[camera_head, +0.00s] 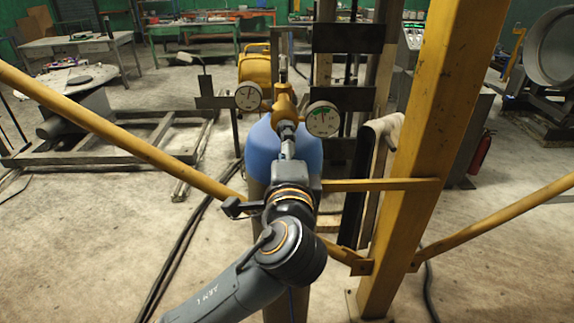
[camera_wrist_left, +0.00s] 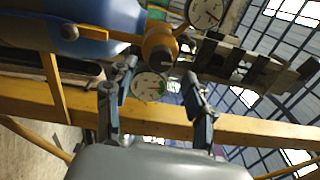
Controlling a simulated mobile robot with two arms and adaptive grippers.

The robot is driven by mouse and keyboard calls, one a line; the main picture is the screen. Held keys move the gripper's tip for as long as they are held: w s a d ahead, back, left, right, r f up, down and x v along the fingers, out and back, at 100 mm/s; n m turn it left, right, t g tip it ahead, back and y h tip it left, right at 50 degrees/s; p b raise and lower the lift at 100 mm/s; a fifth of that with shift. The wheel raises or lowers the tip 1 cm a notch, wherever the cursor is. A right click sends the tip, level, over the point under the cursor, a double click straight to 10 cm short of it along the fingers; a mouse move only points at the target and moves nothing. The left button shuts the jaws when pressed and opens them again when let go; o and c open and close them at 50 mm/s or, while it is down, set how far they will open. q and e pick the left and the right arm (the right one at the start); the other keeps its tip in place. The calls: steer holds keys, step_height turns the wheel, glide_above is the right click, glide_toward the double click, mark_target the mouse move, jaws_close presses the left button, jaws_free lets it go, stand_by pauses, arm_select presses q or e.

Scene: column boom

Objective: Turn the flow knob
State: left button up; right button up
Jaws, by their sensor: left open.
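A brass regulator (camera_head: 284,102) sits on top of a blue gas cylinder (camera_head: 262,146), with a left gauge (camera_head: 248,96) and a right gauge (camera_head: 322,119) beside it. My left gripper (camera_head: 287,130) is in front of the regulator and covers its lower front. In the left wrist view the gripper (camera_wrist_left: 156,82) is open, its two fingers apart with nothing held between them. The round brass end of the regulator (camera_wrist_left: 161,48) shows just past the fingertips; I cannot tell whether it is the flow knob. A gauge (camera_wrist_left: 150,87) shows between the fingers, behind them.
A yellow post (camera_head: 415,150) stands close on the right, with yellow braces (camera_head: 120,135) crossing on the left and low on the right. A metal frame (camera_head: 110,150) lies on the floor at left. Workbenches (camera_head: 205,28) stand far back.

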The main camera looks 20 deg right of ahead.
arm_select(q)
steer(key=v, duration=0.7)
steer(key=shift+s, duration=0.25)
steer(key=shift+a, duration=0.1)
